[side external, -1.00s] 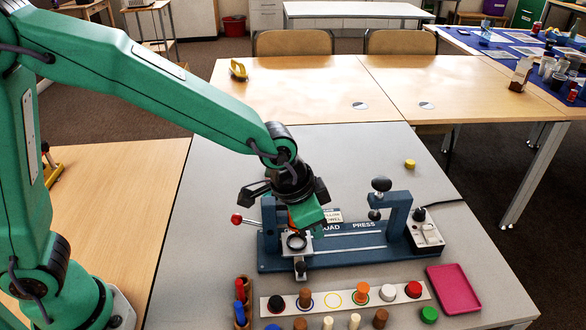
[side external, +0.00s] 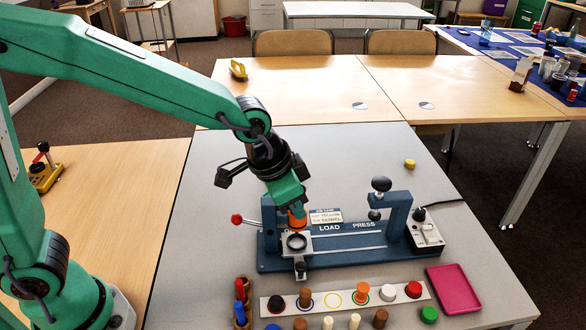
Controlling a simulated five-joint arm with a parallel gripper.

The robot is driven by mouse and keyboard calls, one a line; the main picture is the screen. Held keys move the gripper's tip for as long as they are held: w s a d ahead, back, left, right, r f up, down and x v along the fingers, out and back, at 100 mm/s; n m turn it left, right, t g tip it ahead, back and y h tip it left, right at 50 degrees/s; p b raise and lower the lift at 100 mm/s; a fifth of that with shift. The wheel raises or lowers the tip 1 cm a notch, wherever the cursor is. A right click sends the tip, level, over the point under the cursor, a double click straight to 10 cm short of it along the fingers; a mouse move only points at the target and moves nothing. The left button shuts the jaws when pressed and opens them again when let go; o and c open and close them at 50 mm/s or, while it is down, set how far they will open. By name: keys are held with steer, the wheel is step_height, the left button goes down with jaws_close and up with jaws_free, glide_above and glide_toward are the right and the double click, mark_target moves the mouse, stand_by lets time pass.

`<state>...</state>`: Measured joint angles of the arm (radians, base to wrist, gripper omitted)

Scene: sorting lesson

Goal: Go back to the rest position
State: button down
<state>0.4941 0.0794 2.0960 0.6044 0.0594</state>
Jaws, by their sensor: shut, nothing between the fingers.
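My gripper (side external: 297,217) hangs at the end of my green arm, tilted down and to the right. Its orange fingertips are together with nothing between them. They are just above or behind the left end of the blue press base (side external: 340,256), by the grey load block (side external: 297,243) with its dark ring. I cannot tell whether they touch anything there. A label card (side external: 326,216) is close to the right of the fingertips.
A lever with a red knob (side external: 237,219) stands left of the press, and the press column (side external: 397,220) on its right. In front lie a white strip (side external: 320,302) with pegs and caps, a pink tray (side external: 453,289) and a rack (side external: 241,317). The grey table behind the press is mostly clear.

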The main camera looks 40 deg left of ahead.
steer(key=s+a+r+n+t+y, duration=0.1)
steer(key=s+a+r+n, duration=0.2)
steer(key=s+a, duration=0.3)
steer(key=s+a+r+n, duration=0.3)
steer(key=s+a+r, duration=0.2)
steer(key=a, duration=0.8)
steer(key=s, duration=0.2)
steer(key=shift+s+a+t+y, duration=0.15)
steer(key=shift+s+t+y, duration=0.15)
steer(key=shift+t+y, duration=0.1)
steer(key=c, duration=2.1)
jaws_free()
steer(key=shift+s+a, duration=0.4)
steer(key=shift+s, duration=0.25)
